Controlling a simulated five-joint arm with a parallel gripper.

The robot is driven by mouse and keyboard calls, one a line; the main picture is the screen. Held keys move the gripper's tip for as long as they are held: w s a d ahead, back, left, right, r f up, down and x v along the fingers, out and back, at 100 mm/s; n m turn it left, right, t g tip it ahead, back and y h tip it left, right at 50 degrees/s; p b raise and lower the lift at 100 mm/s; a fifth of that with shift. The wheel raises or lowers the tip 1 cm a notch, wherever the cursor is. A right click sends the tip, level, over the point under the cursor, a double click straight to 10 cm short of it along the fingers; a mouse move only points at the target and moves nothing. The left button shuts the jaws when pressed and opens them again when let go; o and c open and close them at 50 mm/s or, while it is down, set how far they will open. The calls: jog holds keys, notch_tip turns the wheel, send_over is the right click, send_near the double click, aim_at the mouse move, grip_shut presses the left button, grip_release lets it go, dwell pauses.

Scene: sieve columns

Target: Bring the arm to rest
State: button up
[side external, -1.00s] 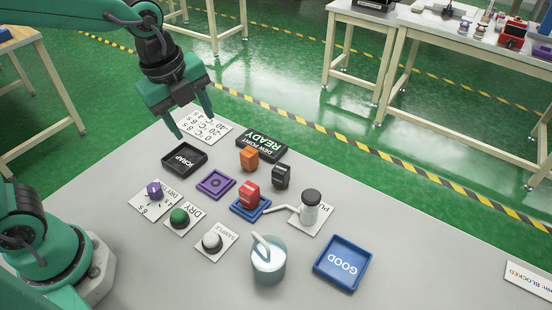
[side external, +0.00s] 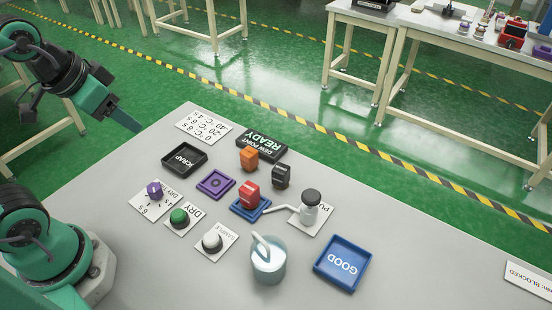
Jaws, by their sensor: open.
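My gripper (side external: 122,115) is in the upper left of the side view, raised off the table's left edge, over the green floor. One finger shows, pointing down and right; the other is mostly hidden. It holds nothing that I can see and touches nothing. My arm is folded back toward its base at the left edge of the picture.

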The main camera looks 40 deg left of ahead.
jog(key=shift+s+a+n, duration=0.2)
jog(key=shift+s+n, duration=0.1)
jog(key=shift+n, duration=0.4)
